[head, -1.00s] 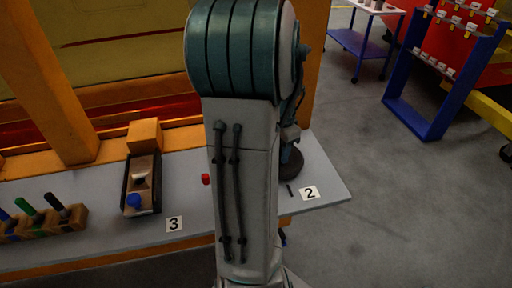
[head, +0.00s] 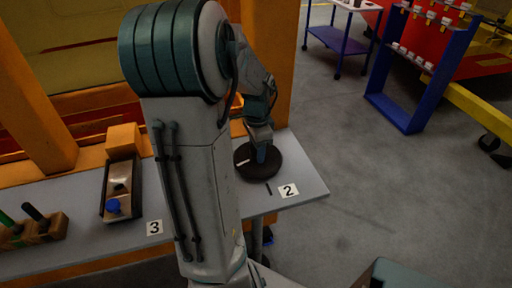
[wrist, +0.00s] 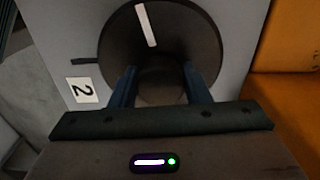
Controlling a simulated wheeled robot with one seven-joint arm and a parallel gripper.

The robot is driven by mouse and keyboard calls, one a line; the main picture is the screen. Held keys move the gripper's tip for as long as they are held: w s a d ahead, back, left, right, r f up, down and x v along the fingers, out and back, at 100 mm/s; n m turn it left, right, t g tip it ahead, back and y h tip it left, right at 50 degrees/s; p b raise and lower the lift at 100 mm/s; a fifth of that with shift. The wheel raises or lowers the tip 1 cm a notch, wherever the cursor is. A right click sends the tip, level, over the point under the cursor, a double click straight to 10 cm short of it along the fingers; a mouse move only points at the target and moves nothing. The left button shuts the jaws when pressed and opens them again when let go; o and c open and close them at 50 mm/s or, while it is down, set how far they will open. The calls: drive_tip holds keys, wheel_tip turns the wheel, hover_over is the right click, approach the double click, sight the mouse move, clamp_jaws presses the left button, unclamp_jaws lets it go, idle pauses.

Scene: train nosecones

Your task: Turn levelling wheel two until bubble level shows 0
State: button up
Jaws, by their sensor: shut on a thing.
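Levelling wheel two (head: 262,174) is a dark round disc on the grey table, beside the label 2 (head: 288,191). It carries a white stripe, which shows at its left side in the head view. In the wrist view the wheel (wrist: 195,35) fills the upper middle, with the stripe pointing away from the hub. My gripper (head: 262,158) reaches down onto the wheel. In the wrist view my gripper (wrist: 160,78) has its blue fingers on either side of the raised round hub, shut on it. I cannot make out a bubble level in either view.
The grey table (head: 311,181) ends just right of the wheel. To the left stand a dark device with a blue knob (head: 113,207) by label 3 (head: 154,227) and a wooden block with handles (head: 42,232). An orange post (head: 268,70) rises behind.

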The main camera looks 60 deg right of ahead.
drive_tip(key=o, duration=1.4)
drive_tip(key=shift+r, duration=0.1)
wheel_tip(320, 180, up, 14)
drive_tip(key=w+a+f+n+t, duration=0.1)
drive_tip(key=w+a+n, duration=0.5)
drive_tip(key=a, duration=0.3)
drive_tip(key=w+a+n+t, duration=0.1)
drive_tip(key=w+a+n, duration=0.45)
drive_tip(key=a, duration=0.45)
drive_tip(key=s+a+f+n, duration=0.1)
drive_tip(key=a+n, duration=0.6)
drive_tip(key=a, duration=0.2)
drive_tip(key=s+a+f+n+t, duration=0.1)
drive_tip(key=s+a+f+n, duration=0.1)
drive_tip(key=a+n, duration=0.5)
drive_tip(key=a, duration=0.3)
drive_tip(key=shift+f+n, duration=0.3)
drive_tip(key=shift+n, duration=0.05)
